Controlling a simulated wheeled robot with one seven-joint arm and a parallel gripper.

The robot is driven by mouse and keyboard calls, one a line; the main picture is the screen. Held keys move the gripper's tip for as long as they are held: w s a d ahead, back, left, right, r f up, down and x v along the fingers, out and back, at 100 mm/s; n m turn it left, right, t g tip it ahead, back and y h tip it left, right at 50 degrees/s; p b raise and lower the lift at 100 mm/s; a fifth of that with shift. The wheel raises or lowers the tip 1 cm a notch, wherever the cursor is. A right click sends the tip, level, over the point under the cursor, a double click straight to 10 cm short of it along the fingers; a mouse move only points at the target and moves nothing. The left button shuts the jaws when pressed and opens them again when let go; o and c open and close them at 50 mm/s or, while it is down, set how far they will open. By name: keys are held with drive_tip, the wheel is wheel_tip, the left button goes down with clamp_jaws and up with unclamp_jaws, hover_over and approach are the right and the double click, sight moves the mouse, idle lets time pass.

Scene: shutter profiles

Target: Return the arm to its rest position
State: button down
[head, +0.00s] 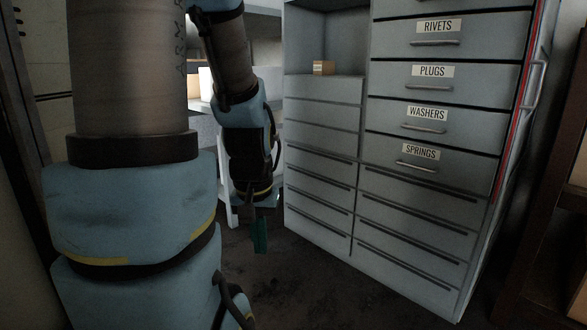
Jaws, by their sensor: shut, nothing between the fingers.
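My arm (130,130) fills the left side of the head view, with blue joints and grey-brown links. Its far part hangs down in front of the grey cabinet's left edge. My gripper (260,236) points down at the arm's end, with green fingers above the dark floor. The fingers look close together and nothing shows between them. The gripper is apart from the cabinet and the floor.
A grey drawer cabinet (322,145) stands at centre right, its labelled drawers, RIVETS, PLUGS, WASHERS and SPRINGS (421,149), shut. A small brown box (324,68) sits in its open niche. A brown shelf (545,220) stands at right. Bare floor (310,290) lies in front.

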wheel_tip(320, 180, up, 30)
drive_tip(key=p, duration=2.7)
drive_tip(key=shift+p, duration=0.3)
drive_tip(key=shift+f, duration=0.1)
